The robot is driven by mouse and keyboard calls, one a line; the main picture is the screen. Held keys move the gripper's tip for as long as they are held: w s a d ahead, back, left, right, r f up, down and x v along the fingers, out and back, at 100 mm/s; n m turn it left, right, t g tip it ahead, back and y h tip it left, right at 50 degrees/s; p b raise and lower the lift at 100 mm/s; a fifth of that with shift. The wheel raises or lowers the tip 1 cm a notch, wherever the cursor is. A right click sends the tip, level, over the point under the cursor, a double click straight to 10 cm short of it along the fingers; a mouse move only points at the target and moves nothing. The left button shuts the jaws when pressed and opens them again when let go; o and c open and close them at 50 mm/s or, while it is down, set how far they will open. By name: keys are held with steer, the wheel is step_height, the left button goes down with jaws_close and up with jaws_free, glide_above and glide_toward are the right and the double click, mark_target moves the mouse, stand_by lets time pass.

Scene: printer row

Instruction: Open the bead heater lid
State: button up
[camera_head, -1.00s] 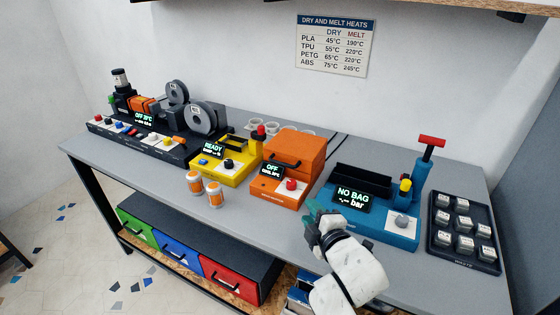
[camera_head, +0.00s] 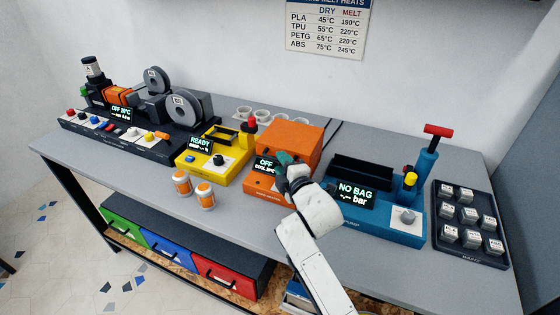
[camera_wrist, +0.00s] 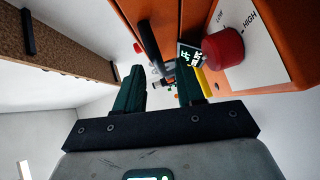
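The bead heater (camera_head: 262,187) is the orange box in the middle of the bench, with a small display reading OFF. Its orange lid (camera_head: 290,137) is down. My gripper (camera_head: 286,160) is at the front of the lid and hides the handle and part of the front panel in the head view. In the wrist view my gripper (camera_wrist: 161,75) has its two teal fingers apart, and the black lid handle (camera_wrist: 150,45) shows just beyond the gap between them. I cannot tell whether they touch it. The red knob (camera_wrist: 223,47) is to the right.
The yellow machine (camera_head: 215,165) is left of the heater, and the blue bag sealer (camera_head: 385,215) stands close on the right. Two orange-and-white jars (camera_head: 204,195) stand at the front left. A dark tray of white cubes (camera_head: 470,250) is at the far right.

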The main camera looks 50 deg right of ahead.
steer(key=shift+x, duration=0.95)
jaws_close()
